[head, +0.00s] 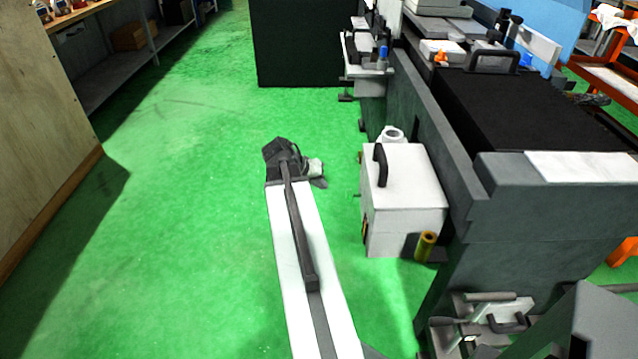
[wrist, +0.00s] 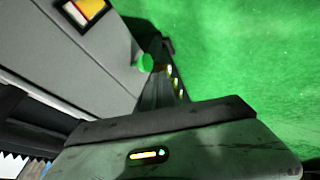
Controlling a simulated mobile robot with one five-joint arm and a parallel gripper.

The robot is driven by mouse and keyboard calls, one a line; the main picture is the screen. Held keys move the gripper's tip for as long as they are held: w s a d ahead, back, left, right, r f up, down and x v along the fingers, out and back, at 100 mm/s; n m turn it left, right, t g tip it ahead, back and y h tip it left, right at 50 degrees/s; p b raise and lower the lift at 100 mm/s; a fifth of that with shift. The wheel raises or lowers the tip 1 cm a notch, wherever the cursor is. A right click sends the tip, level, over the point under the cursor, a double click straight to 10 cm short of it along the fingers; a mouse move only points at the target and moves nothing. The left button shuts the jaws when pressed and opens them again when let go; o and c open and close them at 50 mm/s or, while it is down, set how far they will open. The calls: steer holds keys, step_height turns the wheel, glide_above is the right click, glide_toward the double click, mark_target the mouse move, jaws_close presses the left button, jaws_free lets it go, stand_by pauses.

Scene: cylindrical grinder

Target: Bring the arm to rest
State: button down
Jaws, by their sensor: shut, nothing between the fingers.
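My arm reaches forward over the green floor in the head view, its white link running up from the bottom edge. My gripper (head: 317,173) is at its far end, turned to the right and small in this view. It is shut and empty, in open space left of the white box-shaped unit beside the grinder. In the wrist view my gripper (wrist: 160,94) shows as narrow, dark, closed fingers beyond the wide grey wrist housing. No object is held.
The white unit (head: 405,205) with a black handle stands right of my gripper, against the grey grinder (head: 500,205). A black cabinet (head: 300,45) stands ahead. A wooden panel (head: 40,130) and shelving (head: 120,65) are at left. The green floor (head: 180,200) between is clear.

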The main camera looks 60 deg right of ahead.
steer(key=w+a+f+n+t+y, duration=0.1)
steer(key=w+a+n+t, duration=0.15)
steer(key=w+a, duration=0.75)
steer(key=w+a+f+n+t, duration=0.1)
steer(key=w+a+n, duration=0.2)
steer(key=w+a, duration=0.75)
steer(key=s+a+f+n+g+y, duration=0.1)
steer(key=s+a+n+y, duration=0.2)
steer(key=a, duration=1.2)
steer(key=s+a+f+n+g+y, duration=0.1)
steer(key=s+a+f+n+y, duration=0.2)
steer(key=a, duration=1.3)
step_height(320, 180, up, 26)
steer(key=p, duration=2.4)
steer(key=shift+s+d+n+p, duration=0.15)
steer(key=shift+d+n+p, duration=0.15)
steer(key=shift+n, duration=0.05)
steer(key=shift+f+t, duration=0.15)
steer(key=shift+t, duration=0.1)
